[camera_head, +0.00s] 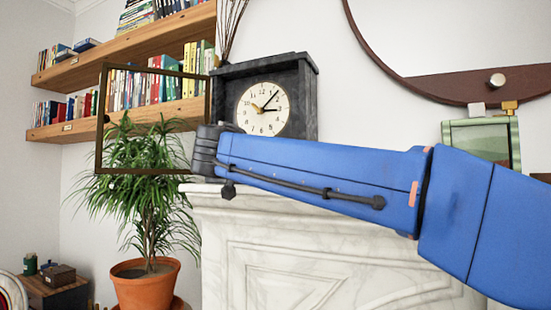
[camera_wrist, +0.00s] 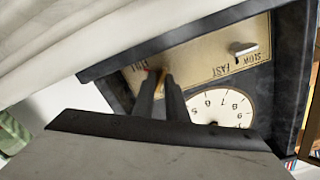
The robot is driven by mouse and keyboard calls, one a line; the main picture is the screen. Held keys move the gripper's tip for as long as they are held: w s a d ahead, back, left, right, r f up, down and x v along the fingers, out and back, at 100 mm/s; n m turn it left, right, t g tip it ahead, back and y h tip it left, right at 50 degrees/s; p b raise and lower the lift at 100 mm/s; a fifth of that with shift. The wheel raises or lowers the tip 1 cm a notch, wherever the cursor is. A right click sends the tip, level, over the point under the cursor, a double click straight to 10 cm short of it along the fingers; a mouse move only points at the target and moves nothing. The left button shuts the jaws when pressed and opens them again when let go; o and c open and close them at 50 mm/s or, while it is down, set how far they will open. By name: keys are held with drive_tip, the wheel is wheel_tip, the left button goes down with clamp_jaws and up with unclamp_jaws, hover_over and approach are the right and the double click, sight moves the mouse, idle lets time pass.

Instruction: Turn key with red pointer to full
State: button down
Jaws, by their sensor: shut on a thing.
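A dark stone clock (camera_head: 265,98) with a white dial stands on the marble mantel. In the wrist view the clock appears upside down, with a brass plate (camera_wrist: 200,62) beside its dial. My gripper (camera_wrist: 161,80) is shut on a brass-coloured key (camera_wrist: 163,77) at the plate. The key's small red pointer (camera_wrist: 149,71) shows beside the left finger, close to a label that seems to read FULL. The fingers hide much of the key. In the head view my arm crosses the clock's lower front, hiding the plate and key.
A second, pale key (camera_wrist: 243,49) sits by the SLOW and FAST labels. An open framed door (camera_head: 97,120) stands left of the clock. The marble mantel (camera_head: 330,250) lies below my arm. A potted plant (camera_head: 145,290) stands to the left.

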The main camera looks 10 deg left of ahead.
drive_tip(key=m, duration=0.5)
drive_tip(key=shift+r+m, duration=0.2)
drive_tip(key=shift+m, duration=2.2)
drive_tip(key=shift+r, duration=0.1)
drive_tip(key=c, duration=2)
unclamp_jaws()
drive_tip(key=shift+o, duration=0.5)
drive_tip(key=shift+f, duration=0.2)
